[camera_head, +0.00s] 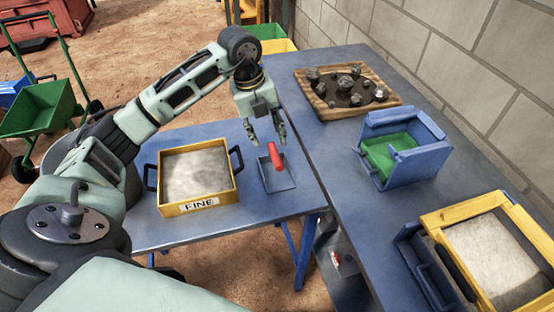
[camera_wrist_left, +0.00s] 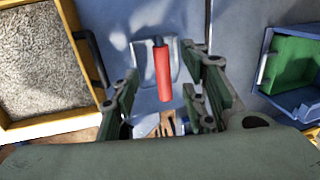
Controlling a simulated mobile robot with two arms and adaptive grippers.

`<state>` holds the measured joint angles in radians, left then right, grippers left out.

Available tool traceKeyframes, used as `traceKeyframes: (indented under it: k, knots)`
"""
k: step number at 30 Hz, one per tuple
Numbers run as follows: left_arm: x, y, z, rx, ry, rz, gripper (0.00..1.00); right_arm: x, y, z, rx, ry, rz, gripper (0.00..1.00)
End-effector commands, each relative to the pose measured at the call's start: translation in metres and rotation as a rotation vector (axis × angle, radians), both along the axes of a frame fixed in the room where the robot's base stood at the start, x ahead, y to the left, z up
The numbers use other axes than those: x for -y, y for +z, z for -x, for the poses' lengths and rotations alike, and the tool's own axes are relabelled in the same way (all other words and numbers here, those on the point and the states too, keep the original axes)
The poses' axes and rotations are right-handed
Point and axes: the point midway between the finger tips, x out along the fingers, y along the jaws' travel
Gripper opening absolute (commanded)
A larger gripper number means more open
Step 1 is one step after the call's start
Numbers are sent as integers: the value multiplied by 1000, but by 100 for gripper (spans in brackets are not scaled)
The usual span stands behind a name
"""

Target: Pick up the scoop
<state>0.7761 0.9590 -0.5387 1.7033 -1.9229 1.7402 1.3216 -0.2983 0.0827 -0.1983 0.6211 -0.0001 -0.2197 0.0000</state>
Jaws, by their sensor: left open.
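The scoop has a red handle (camera_head: 275,157) and a grey-blue metal pan (camera_head: 279,180). It lies on the blue table between the yellow tray and the table's right edge. My left gripper (camera_head: 266,136) is open and empty, above the scoop with its fingers pointing down. In the left wrist view the red handle (camera_wrist_left: 163,72) shows between and beyond the open fingers (camera_wrist_left: 164,98), and they appear apart from it. My right gripper is in neither view.
A yellow tray marked FINE (camera_head: 197,205) stands left of the scoop. On the adjoining blue table (camera_head: 330,150) are a wooden tray of rocks (camera_head: 345,114), a blue jaw crusher with green inside (camera_head: 412,172), and another yellow tray (camera_head: 455,218). A block wall borders the right side.

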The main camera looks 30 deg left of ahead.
Motion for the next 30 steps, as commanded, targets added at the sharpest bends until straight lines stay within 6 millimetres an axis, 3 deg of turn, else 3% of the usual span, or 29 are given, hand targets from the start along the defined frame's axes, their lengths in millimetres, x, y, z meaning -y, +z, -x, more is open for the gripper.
traceKeyframes:
  k: [16,25,30]
  knots:
    - [19,-66,-5,-3,-1,1,41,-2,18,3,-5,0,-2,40]
    - [20,-72,-6,-2,-2,-1,41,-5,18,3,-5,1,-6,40]
    - [20,-72,-6,-2,-2,-1,26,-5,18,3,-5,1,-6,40]
